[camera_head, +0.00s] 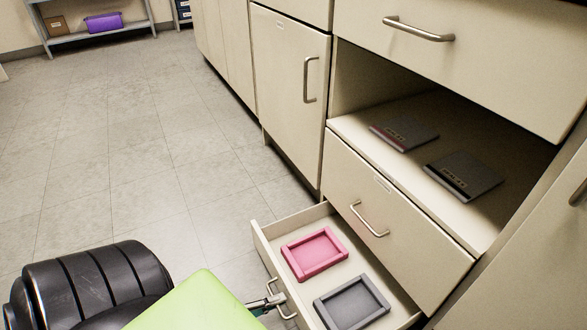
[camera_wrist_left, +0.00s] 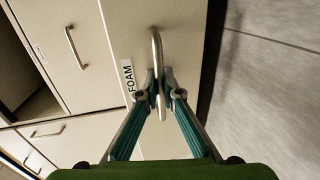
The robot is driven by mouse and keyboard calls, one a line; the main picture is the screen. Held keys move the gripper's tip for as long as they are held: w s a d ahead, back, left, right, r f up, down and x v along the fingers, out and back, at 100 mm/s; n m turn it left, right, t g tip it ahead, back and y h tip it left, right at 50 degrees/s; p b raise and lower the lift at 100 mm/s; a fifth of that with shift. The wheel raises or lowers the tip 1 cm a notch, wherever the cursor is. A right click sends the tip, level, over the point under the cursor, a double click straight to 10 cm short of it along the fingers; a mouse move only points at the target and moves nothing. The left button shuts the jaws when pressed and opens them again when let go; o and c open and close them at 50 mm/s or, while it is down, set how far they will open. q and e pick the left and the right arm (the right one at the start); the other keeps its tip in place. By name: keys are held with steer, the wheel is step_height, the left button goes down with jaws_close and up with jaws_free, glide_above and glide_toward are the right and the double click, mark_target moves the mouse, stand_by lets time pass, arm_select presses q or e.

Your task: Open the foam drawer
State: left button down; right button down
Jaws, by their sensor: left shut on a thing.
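The foam drawer (camera_head: 262,248) is the bottom drawer of the cabinet and stands pulled out in the head view. A pink foam tray (camera_head: 314,253) and a grey foam tray (camera_head: 351,303) lie inside it. My left gripper (camera_head: 268,302) is at the drawer's front, shut on its metal handle (camera_head: 283,300). In the left wrist view the fingers of my left gripper (camera_wrist_left: 160,95) close around the handle (camera_wrist_left: 156,50), beside a label (camera_wrist_left: 129,77) reading FOAM. My right gripper is not in view.
Above the open drawer is a shut drawer (camera_head: 350,190) with a handle, then an open shelf with two dark flat items (camera_head: 463,175). A cabinet door (camera_head: 288,95) stands to the left. Tiled floor (camera_head: 130,150) at left is clear. A far rack (camera_head: 98,35) holds boxes.

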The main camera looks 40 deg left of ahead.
arm_select(q)
steer(key=shift+f+v, duration=0.25)
steer(key=shift+v, duration=0.95)
steer(key=c, duration=2.5)
jaws_free()
steer(key=shift+s, duration=0.1)
steer(key=v, duration=1.1)
steer(key=shift+s+a, duration=0.3)
steer(key=shift+s, duration=0.05)
steer(key=shift+s, duration=0.1)
